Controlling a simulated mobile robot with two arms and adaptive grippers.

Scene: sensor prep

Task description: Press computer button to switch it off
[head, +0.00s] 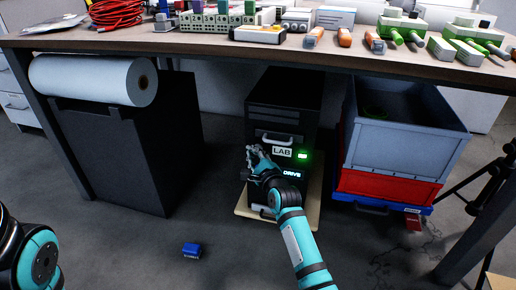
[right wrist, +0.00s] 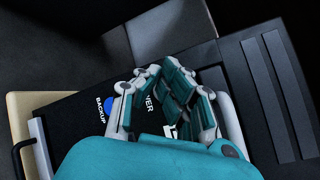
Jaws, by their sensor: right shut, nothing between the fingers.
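The computer (head: 285,97) is a black tower under the table, on a light wooden board. Its front carries a white LAB label (head: 282,152), a green lit spot (head: 303,156) and a lit DRIVE label (head: 292,173). My right gripper (head: 252,157) is shut and empty in front of the left part of that face. In the right wrist view, the computer front (right wrist: 237,80) lies beyond the fingers. A blue round button (right wrist: 110,104) marked BACKUP shows left of them. Lettering ending in "WER" is partly hidden by the fingers. I cannot tell whether the fingers touch the face.
The table (head: 200,41) overhead holds cables, connectors and tools. A black bin (head: 130,150) with a white roll (head: 90,78) stands left. Stacked grey and red crates (head: 405,145) stand close on the right. A small blue box (head: 192,250) lies on otherwise open floor in front.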

